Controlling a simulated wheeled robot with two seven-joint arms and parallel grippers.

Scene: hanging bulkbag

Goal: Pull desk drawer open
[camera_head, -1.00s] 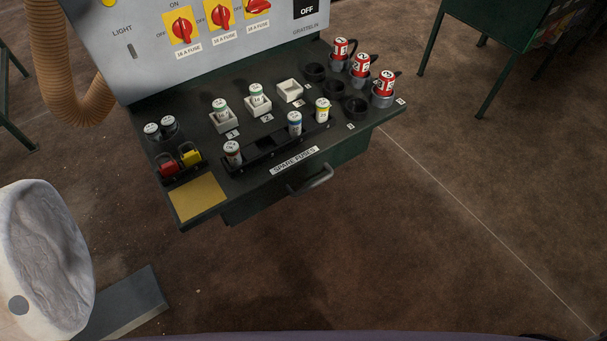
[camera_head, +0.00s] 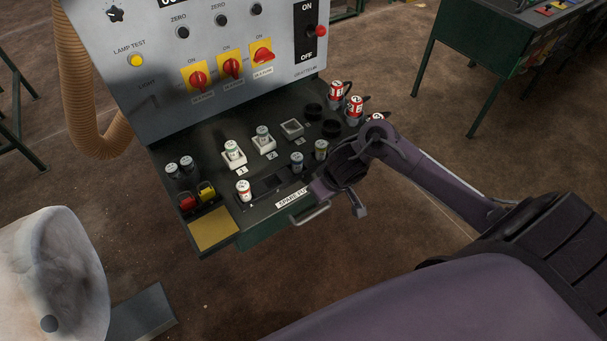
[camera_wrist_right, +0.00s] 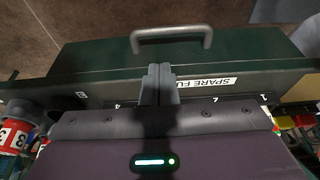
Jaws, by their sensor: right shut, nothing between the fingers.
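The green desk drawer (camera_head: 265,231) is under the desk top, its front facing me. Its grey bar handle (camera_head: 312,215) stands out from the front below the spare fuses label. My right gripper (camera_head: 358,207) is shut and empty, just to the right of the handle in the head view. In the right wrist view the closed fingertips (camera_wrist_right: 160,70) point towards the drawer front (camera_wrist_right: 245,48) and the handle (camera_wrist_right: 172,34), with no visible contact with the handle. My left gripper is not in view.
A grey control panel (camera_head: 200,50) rises behind. A white rounded object (camera_head: 50,270) stands at the left, beside a grey slab (camera_head: 145,312). The floor before the drawer is open.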

